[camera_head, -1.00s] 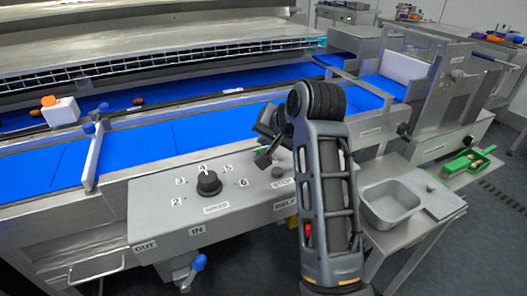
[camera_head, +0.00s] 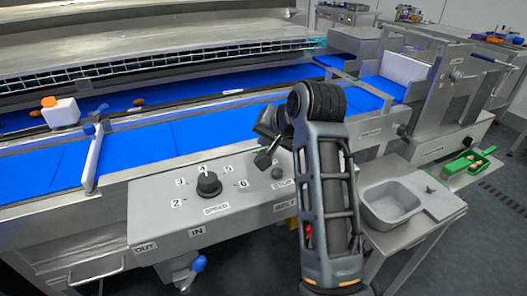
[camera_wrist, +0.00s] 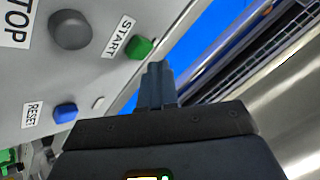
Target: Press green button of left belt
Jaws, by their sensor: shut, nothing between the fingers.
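The green button (camera_wrist: 140,48) with its START label (camera_wrist: 118,37) shows in the wrist view, on the grey control panel (camera_head: 160,215). My gripper (camera_wrist: 157,68) is shut and empty. Its fingertips appear just below and to the right of the green button; I cannot tell whether they touch it. In the head view my gripper (camera_head: 264,160) is over the right part of the panel, and the green button is hidden behind my arm there. The blue left belt (camera_head: 120,150) runs behind the panel.
A grey STOP button (camera_wrist: 70,30) and a blue RESET button (camera_wrist: 65,112) are near the green button. A black speed knob (camera_head: 208,185) stands on the panel's left. A metal tray (camera_head: 390,205) and a green scoop (camera_head: 468,162) are to the right.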

